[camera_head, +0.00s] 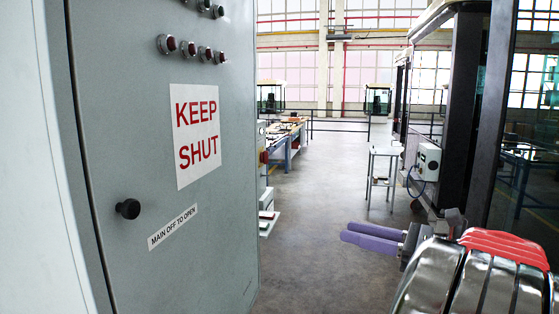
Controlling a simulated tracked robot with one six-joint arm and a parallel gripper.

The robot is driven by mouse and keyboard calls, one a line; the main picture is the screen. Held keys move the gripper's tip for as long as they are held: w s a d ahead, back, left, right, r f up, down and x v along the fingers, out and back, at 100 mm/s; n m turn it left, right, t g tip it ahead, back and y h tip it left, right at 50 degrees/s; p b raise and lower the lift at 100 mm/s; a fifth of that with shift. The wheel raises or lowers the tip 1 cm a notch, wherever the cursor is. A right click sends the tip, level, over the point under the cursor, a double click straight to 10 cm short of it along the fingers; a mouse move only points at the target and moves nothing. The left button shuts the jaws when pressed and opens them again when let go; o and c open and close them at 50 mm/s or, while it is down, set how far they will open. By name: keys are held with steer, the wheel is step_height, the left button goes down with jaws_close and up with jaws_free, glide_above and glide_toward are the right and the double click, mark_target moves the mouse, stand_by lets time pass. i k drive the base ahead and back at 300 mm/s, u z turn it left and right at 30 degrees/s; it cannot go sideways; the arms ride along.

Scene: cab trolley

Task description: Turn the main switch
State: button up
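A grey cabinet door (130,60) fills the left of the view. A black round knob (128,209) sits low on it, beside a label (172,227) reading "MAIN OFF TO OPEN". No part is marked plainly as the main switch, so I cannot tell whether this knob is it. My gripper (345,231) is at the lower right, well apart from the cabinet, its purple fingers pointing left. The fingers lie close together in this view, one partly over the other. Nothing shows between them, but the gap is unclear.
A row of red buttons (191,49) and a "KEEP SHUT" sign (196,134) are on the door. A workbench (285,143) stands behind. Clear floor (315,200) lies between.

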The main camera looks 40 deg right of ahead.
mark_target(264, 157)
steer(key=k, duration=0.4)
steer(key=z, duration=1.3)
steer(key=i, duration=2.65)
